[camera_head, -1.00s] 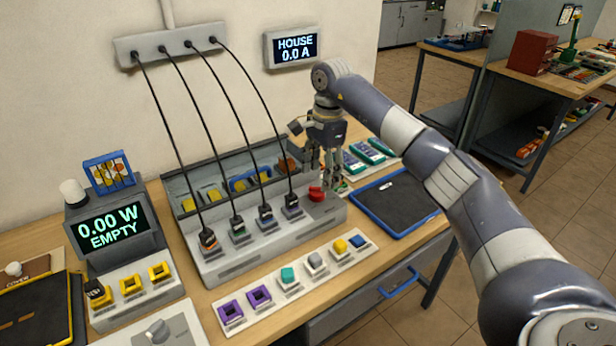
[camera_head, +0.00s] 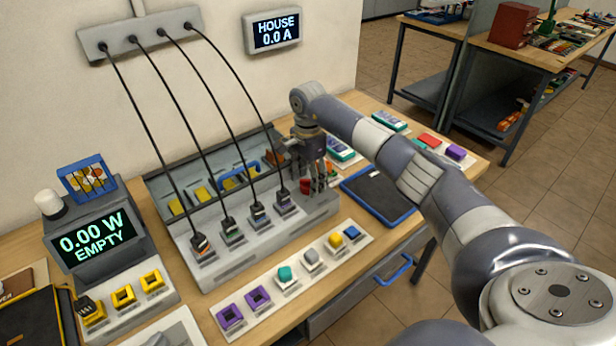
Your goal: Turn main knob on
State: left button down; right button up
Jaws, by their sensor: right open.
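A red knob (camera_head: 305,186) sits at the right end of the grey unit (camera_head: 240,258) with several cable plugs. My right gripper (camera_head: 318,188) comes down over this end of the unit. Its jaws are open and its fingers are right beside the knob, partly hiding it. I cannot tell whether they touch it. The wall display (camera_head: 275,32) reads "HOUSE 0.0 A". My left gripper is not in view.
Several black cables run from the wall strip (camera_head: 110,36) to the unit. A meter (camera_head: 98,238) at left reads "0.00 W EMPTY". A strip of coloured blocks (camera_head: 318,277) lies in front, and a blue-rimmed tray (camera_head: 400,222) lies to the right.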

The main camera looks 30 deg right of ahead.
jog(key=shift+s+f, duration=0.1)
jog(key=shift+f, duration=0.25)
jog(key=shift+c, duration=1.1)
jog(key=c, duration=0.9)
jog(key=shift+o, duration=0.2)
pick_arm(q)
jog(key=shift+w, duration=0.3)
